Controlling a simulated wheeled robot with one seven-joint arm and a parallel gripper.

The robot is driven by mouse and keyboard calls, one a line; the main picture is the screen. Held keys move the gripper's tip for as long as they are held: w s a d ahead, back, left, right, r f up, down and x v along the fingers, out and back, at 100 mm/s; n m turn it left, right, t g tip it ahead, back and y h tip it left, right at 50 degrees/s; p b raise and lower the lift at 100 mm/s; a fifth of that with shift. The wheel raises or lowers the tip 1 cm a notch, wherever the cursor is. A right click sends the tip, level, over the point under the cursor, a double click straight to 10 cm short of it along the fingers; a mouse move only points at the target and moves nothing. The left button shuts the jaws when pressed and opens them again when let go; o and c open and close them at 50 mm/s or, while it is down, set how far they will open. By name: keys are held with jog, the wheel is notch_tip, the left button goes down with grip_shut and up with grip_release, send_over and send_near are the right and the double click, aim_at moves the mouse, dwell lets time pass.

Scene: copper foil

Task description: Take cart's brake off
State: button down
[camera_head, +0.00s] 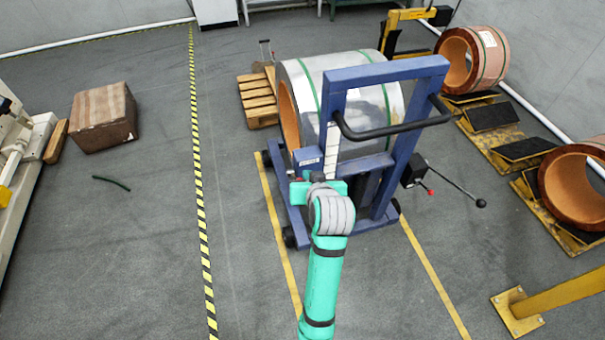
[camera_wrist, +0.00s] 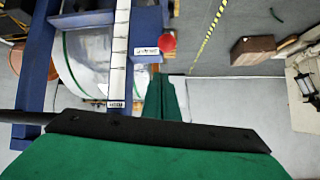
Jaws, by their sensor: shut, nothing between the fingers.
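The cart (camera_head: 402,165) is a blue frame with a black push handle (camera_head: 395,130), and it carries a large foil-wrapped coil (camera_head: 345,85). A black box (camera_head: 413,171) at its right side has a short red-tipped lever (camera_head: 431,191) and a long rod with a black knob (camera_head: 480,203). A small blue box (camera_head: 307,157) sits on the left upright. A red round knob (camera_wrist: 167,43) shows beside a labelled blue part in the wrist view. I cannot tell which control is the brake. My gripper (camera_wrist: 163,80) is shut and empty, below the red knob in that picture; touching is unclear.
Yellow floor lines (camera_head: 281,235) flank the cart. Copper coils on stands (camera_head: 575,178) and a yellow post (camera_head: 555,296) are on the right. A wooden pallet (camera_head: 258,98) lies behind the cart. Floor to the left is mostly clear, with a brown block (camera_head: 104,118) farther off.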

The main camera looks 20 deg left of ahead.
jog(key=shift+w+a+r+n, duration=0.15)
jog(key=shift+a+r, duration=0.1)
jog(key=shift+r, duration=0.35)
jog(key=shift+w+a+r+n, duration=0.1)
jog(key=shift+a+r+n, duration=0.1)
jog(key=shift+r, duration=0.35)
send_over(296, 178)
jog(key=d, duration=0.2)
notch_tip(296, 178, down, 6)
jog(key=shift+s+d+f, duration=0.15)
jog(key=shift+s+f, duration=0.5)
jog(key=shift+s, duration=0.25)
jog(key=shift+s+d+f, duration=0.3)
jog(key=shift+s+f, duration=0.15)
jog(key=shift+s, duration=0.1)
jog(key=shift+s+f, duration=0.1)
